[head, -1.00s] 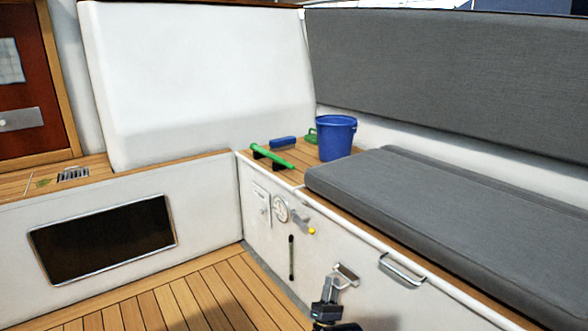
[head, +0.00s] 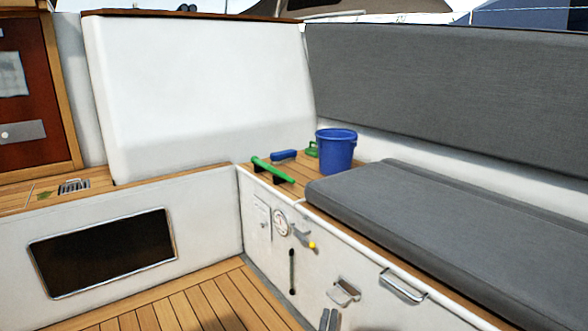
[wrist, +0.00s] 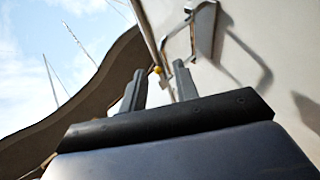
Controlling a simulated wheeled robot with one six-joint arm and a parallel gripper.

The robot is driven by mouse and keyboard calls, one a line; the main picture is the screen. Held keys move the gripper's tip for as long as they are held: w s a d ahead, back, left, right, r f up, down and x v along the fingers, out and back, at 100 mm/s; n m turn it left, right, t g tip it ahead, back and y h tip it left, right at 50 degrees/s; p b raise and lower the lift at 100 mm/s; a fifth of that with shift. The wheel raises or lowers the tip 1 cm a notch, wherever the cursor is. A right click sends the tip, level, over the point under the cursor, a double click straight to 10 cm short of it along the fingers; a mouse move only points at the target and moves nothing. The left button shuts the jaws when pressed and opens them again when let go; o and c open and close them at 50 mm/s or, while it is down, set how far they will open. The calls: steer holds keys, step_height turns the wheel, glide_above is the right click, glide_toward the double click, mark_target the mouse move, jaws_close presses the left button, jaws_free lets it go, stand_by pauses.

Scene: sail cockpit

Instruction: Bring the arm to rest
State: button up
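My gripper (head: 330,318) shows at the bottom edge of the head view, just below a metal fold-out handle (head: 345,291) on the white locker front (head: 370,318). Only its grey fingers show there; the rest of the arm is out of frame. In the wrist view the two fingers of my gripper (wrist: 158,75) stand apart with nothing held between them. Beyond them the wrist view shows the white locker wall, a metal handle (wrist: 205,20) and a small yellow tip (wrist: 157,70). Whether the fingers touch the locker, I cannot tell.
A blue bucket (head: 336,151), a green-handled tool (head: 272,170) and a blue brush (head: 284,155) sit on the corner ledge. A grey cushion (head: 420,205) covers the bench. A metal grab handle (head: 403,286) juts from the locker. The wooden floor (head: 190,308) at left is clear.

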mark_target(333, 298)
steer(key=v, duration=0.6)
steer(key=shift+w+d+r+m+g+h+b, duration=0.2)
steer(key=shift+w+d+r+m+g+h, duration=0.15)
steer(key=shift+w+r, duration=1.05)
steer(key=shift+w+d+r+m+g+h+b, duration=0.15)
steer(key=shift+w+d+r+m+g+h, duration=0.25)
steer(key=shift+w+r, duration=1)
steer(key=shift+w+d+r+m+g+h+b, duration=0.15)
steer(key=shift+w+d+r+m+g+b, duration=0.45)
steer(key=shift+r, duration=1.3)
steer(key=shift+w+a+n+t+p, duration=0.15)
steer(key=shift+w+n+t+p, duration=0.1)
steer(key=shift+t+p, duration=0.15)
steer(key=shift+r, duration=0.15)
